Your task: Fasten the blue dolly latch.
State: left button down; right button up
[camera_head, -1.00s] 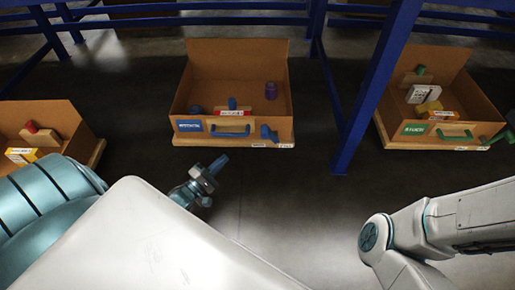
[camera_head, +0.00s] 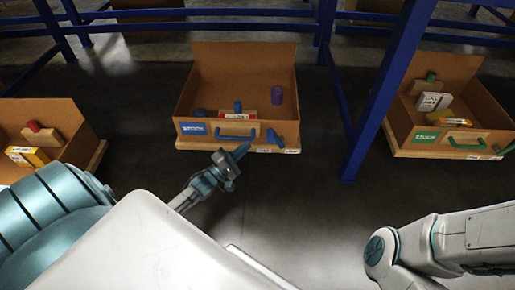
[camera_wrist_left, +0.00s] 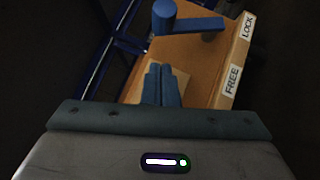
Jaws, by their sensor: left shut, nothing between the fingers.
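The blue dolly latch (camera_head: 275,138) sits at the front right corner of the middle dolly (camera_head: 190,145), under a cardboard box. In the left wrist view the latch (camera_wrist_left: 166,16) shows a round knob and a lever pointing right, its end nearer the LOCK label (camera_wrist_left: 247,26) than the FREE label (camera_wrist_left: 232,80). My left gripper (camera_head: 243,150) is shut and empty, just left of and in front of the latch. In the left wrist view its blue fingers (camera_wrist_left: 161,72) lie together below the latch, apart from it. My right arm shows, but its gripper is out of view.
The middle box (camera_head: 190,110) has a blue handle (camera_head: 236,137) on its front. Another box with a green handle (camera_head: 467,145) stands right, and one with a yellow carton (camera_head: 28,156) left. A blue rack post (camera_head: 385,95) stands right of the middle box. Floor in front is clear.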

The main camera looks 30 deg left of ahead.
pick_arm(q)
jog(key=w+d, duration=0.1)
jog(key=w+d+r+b, duration=0.1)
jog(key=w+d+b, duration=0.1)
jog(key=shift+w+d+r, duration=0.15)
jog(key=shift+d+r, duration=0.1)
jog(key=shift+r, duration=0.05)
jog(key=shift+r, duration=0.1)
